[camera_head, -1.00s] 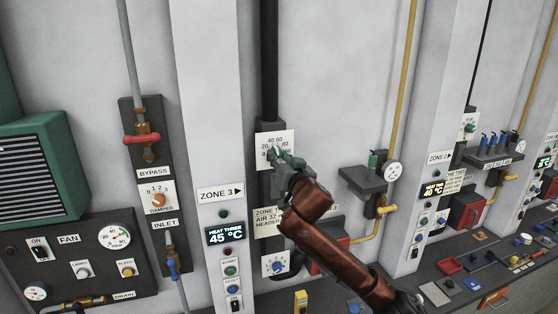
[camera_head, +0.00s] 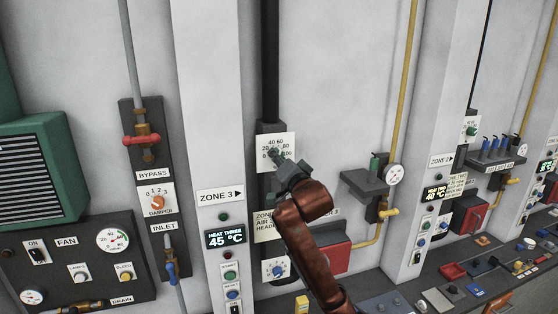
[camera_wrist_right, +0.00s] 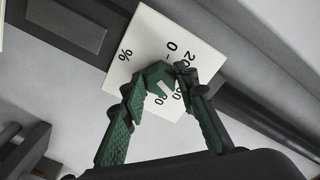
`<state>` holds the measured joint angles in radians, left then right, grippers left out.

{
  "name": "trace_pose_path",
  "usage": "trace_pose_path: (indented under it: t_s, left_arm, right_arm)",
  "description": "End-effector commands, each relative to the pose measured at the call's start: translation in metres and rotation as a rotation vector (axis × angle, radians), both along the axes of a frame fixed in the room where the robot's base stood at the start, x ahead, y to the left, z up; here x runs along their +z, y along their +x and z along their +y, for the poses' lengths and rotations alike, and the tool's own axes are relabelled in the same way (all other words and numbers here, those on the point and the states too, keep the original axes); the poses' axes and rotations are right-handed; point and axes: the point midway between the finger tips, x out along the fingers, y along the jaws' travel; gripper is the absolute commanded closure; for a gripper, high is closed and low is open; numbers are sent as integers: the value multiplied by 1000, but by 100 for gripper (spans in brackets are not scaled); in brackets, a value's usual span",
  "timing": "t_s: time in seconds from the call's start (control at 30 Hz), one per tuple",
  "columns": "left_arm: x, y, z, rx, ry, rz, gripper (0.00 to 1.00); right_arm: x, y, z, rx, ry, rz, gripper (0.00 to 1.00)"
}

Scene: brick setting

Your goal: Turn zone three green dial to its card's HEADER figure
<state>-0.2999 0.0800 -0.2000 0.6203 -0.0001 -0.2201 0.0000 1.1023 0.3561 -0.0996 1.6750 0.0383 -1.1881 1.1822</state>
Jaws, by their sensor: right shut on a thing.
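The green dial (camera_wrist_right: 158,77) sits on a white percent scale plate (camera_head: 285,143) on the dark zone three panel. My right gripper (camera_head: 279,159) is at the dial; in the right wrist view its two green fingers (camera_wrist_right: 165,82) are shut on the dial's sides. A white mark on the dial points toward the plate's lower edge in that view, near figures partly covered by a finger; I cannot read the exact setting. The zone three card (camera_head: 264,226) is below, its right part hidden by my arm; "HEADER" shows only in part. My left gripper is not in view.
A ZONE 3 sign (camera_head: 220,196) and a display (camera_head: 225,239) reading 45 °C are on the pillar to the left. A lower blue dial (camera_head: 278,271) and a red box (camera_head: 335,257) are near my arm. A grey shelf (camera_head: 364,182) juts out to the right.

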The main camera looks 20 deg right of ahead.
Motion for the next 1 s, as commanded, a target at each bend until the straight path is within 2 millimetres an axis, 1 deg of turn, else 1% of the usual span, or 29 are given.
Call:
trace_pose_path:
  t_s: [0.37, 0.4, 0.63, 0.87, 1.0]
  left_arm:
    - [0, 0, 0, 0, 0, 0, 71]
    - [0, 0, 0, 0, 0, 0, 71]
    - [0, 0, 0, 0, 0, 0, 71]
    - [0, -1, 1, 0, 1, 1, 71]
    - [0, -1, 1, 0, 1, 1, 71]
  right_arm:
    - [-1, 0, -1, -1, 4, 3, 96]
    - [-1, 0, -1, -1, 4, 3, 70]
    - [-1, 0, 0, -1, 3, 2, 55]
    - [0, 0, 0, 0, 3, 0, 55]
    - [0, -6, 0, 0, 3, 0, 55]
